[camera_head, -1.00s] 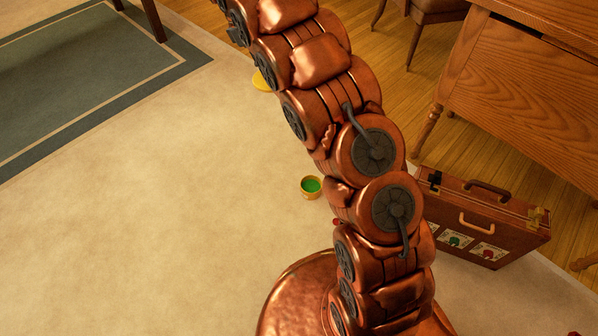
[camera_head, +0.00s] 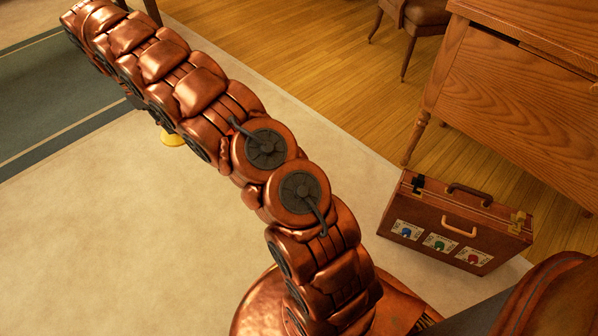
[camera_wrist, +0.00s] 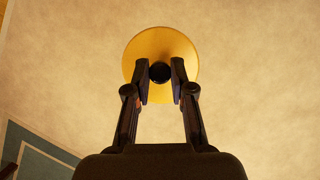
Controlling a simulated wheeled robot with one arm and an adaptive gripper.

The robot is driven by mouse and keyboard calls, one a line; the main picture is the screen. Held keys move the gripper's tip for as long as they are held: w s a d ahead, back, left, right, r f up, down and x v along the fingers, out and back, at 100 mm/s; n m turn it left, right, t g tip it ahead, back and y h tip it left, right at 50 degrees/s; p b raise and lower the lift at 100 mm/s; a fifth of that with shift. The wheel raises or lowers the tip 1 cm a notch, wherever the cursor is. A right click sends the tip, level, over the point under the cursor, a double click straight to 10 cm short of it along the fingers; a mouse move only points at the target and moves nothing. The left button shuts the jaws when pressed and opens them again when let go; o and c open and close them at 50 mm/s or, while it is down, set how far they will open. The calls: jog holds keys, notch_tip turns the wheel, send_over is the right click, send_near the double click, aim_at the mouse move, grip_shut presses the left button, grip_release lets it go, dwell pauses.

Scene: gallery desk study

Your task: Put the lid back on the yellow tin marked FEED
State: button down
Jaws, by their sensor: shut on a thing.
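In the wrist view, my gripper (camera_wrist: 160,85) is shut on the dark round knob (camera_wrist: 160,72) of a yellow disc-shaped lid (camera_wrist: 160,38). The lid lies across the fingertips, with pale carpet behind it. In the head view, a yellow piece (camera_head: 172,140), seemingly the lid, shows at the lower edge of my arm at the left; my gripper is mostly hidden there. The yellow tin is in neither current view; my arm may be covering it. Its FEED mark cannot be seen.
A brown case (camera_head: 455,225) with blue, green and red emblems stands at the right, by a wooden desk (camera_head: 510,90). A chair (camera_head: 415,20) is at the back. A blue-green rug (camera_head: 60,90) lies at the left. Pale carpet (camera_head: 110,220) is clear in front.

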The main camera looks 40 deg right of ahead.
jog(key=w+d+f+m+t+y, duration=0.1)
jog(key=d+f+m+y, duration=0.2)
jog(key=d+f+m, duration=0.65)
jog(key=w+d+f+m+t+y, duration=0.1)
jog(key=d+f+m+y, duration=0.4)
jog(key=f+m, duration=0.7)
jog(key=s+d+f+m+t+h+p, duration=0.1)
jog(key=s+d+f+m+t+h, duration=0.4)
jog(key=s+d+f+m, duration=1.35)
notch_tip(320, 180, down, 7)
jog(key=w+d+y+b, duration=0.1)
jog(key=b, duration=0.1)
jog(key=shift+w+d+r+n+t, duration=0.2)
jog(key=shift+d+n+t, duration=0.2)
jog(key=shift+f+p, duration=0.15)
jog(key=shift+p, duration=0.15)
dwell(1.1)
jog(key=c, duration=0.9)
grip_release()
